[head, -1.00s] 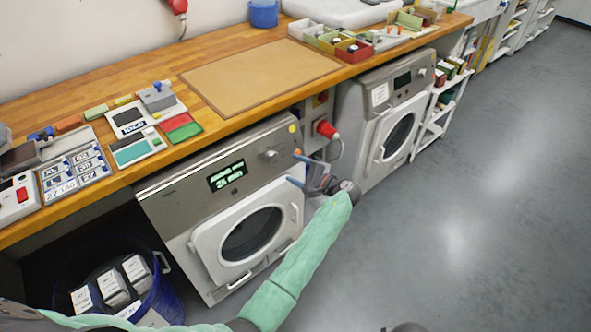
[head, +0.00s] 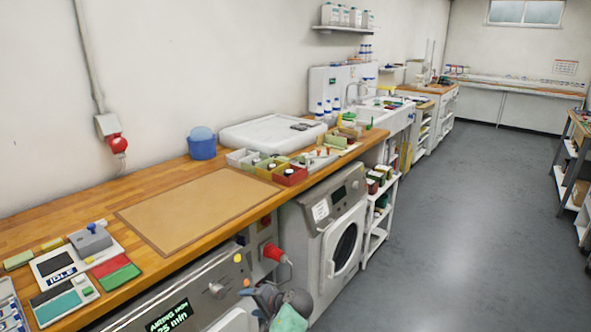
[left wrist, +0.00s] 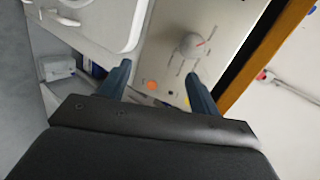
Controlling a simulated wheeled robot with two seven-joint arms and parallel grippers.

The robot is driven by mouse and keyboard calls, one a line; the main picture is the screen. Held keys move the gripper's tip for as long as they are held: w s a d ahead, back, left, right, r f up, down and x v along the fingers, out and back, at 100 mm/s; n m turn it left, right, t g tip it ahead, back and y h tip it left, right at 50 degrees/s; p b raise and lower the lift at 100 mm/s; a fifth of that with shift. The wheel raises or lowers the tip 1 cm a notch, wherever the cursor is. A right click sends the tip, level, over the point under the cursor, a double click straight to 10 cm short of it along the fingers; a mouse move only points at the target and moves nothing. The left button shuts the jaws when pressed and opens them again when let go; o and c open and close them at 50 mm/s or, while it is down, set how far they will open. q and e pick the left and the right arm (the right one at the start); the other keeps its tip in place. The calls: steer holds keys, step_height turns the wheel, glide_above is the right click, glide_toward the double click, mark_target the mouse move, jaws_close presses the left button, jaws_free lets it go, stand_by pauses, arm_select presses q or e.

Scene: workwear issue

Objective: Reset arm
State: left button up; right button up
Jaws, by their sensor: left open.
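My left gripper (left wrist: 160,85) is open and empty in the left wrist view, its two dark fingers apart. Beyond the fingers are the front panel of a washing machine with a round knob (left wrist: 190,46) and part of its white door (left wrist: 105,20). My right gripper is not in view.
A wooden counter (head: 60,228) with a tan mat (head: 195,208) runs along the wall. Below it are a machine with a lit display (head: 167,318) and a second machine (head: 318,215). A red plug (head: 273,252) sits between them. Open grey floor (head: 440,230) lies to the right.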

arm_select(q)
steer(key=s+d+r+n+h, duration=0.15)
steer(key=s+n+h, duration=0.25)
steer(key=s+h, duration=1.15)
steer(key=s+a+f+g+y, duration=0.1)
steer(key=s+f, duration=0.3)
steer(key=s, duration=0.6)
steer(key=s+a+f+g+y, duration=0.1)
steer(key=s+f+g+y, duration=0.1)
steer(key=s, duration=0.8)
steer(key=s+a+f+g+y, duration=0.1)
steer(key=s+f, duration=0.4)
steer(key=s, duration=0.5)
steer(key=shift+s+a+f+g, duration=0.3)
steer(key=shift+s+a+g, duration=0.1)
steer(key=shift+a, duration=0.15)
